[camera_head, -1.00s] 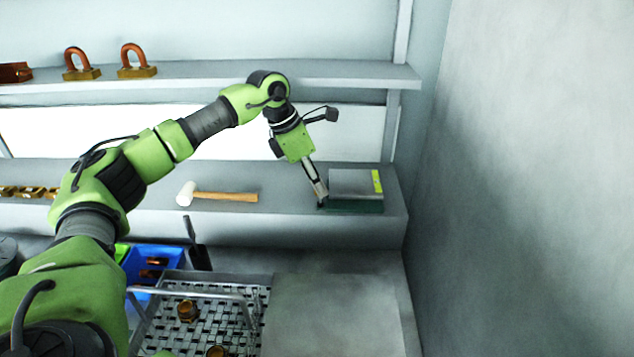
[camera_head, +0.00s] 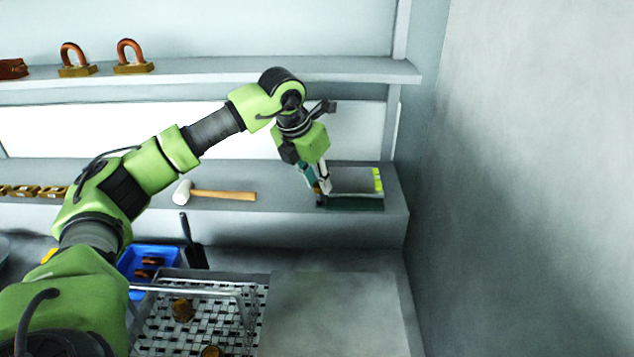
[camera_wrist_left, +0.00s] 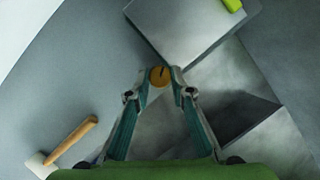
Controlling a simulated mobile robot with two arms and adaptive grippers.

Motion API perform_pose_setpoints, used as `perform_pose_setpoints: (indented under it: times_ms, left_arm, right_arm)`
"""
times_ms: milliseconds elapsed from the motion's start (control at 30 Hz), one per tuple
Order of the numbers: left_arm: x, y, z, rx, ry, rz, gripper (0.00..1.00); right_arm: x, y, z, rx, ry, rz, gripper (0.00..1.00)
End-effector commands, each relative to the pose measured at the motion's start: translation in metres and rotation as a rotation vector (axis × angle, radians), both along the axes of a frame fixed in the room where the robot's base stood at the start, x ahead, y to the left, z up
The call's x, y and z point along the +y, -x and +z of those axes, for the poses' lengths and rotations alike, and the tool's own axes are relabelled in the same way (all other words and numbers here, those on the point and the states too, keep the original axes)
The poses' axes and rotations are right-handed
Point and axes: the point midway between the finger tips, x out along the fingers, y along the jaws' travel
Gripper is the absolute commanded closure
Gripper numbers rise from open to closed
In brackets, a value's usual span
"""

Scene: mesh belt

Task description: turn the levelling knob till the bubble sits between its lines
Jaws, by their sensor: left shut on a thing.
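A levelling unit stands at the right end of the lower shelf. It has a grey plate (camera_head: 352,180) over a dark green base (camera_head: 356,204). A yellow-green bubble vial (camera_head: 378,181) lies along the plate's right edge; its bubble and lines are too small to make out. In the left wrist view, the round brass knob (camera_wrist_left: 159,77) with a dark mark is at the plate's near corner. My left gripper (camera_head: 323,197) points down at the unit's left side, its two fingertips shut on the knob from either side. My right gripper is out of view.
A white-headed mallet (camera_head: 222,195) lies on the lower shelf (camera_head: 240,228), left of the unit. Two copper-looped brass pieces (camera_head: 133,57) stand on the upper shelf. A mesh belt (camera_head: 215,315) and a blue bin (camera_head: 150,262) are below. A wall (camera_head: 520,180) closes the right side.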

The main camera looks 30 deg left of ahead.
Motion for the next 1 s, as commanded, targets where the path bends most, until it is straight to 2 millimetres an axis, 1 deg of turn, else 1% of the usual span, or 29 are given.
perform_pose_setpoints:
  times_ms: [533, 567, 600, 900, 1000]
  left_arm:
    - [-0.0001, -0.0008, 0.0019, -0.004, 0.000, 0.030, 1.00]
    - [-0.0001, -0.0009, 0.0019, -0.004, 0.000, 0.030, 0.74]
    - [0.0000, -0.0009, 0.0018, -0.004, 0.000, 0.030, 0.63]
    - [-0.0001, -0.0003, 0.0008, -0.001, 0.000, 0.029, 0.62]
    - [0.0000, 0.0007, 0.0035, -0.002, 0.000, 0.029, 0.62]
  right_arm:
    - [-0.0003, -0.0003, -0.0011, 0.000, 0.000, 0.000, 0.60]
    - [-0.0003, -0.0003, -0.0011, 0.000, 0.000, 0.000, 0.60]
    - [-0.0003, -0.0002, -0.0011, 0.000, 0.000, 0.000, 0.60]
    - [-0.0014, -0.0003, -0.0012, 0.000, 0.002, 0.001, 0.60]
    - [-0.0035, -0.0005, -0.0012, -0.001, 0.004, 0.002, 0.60]
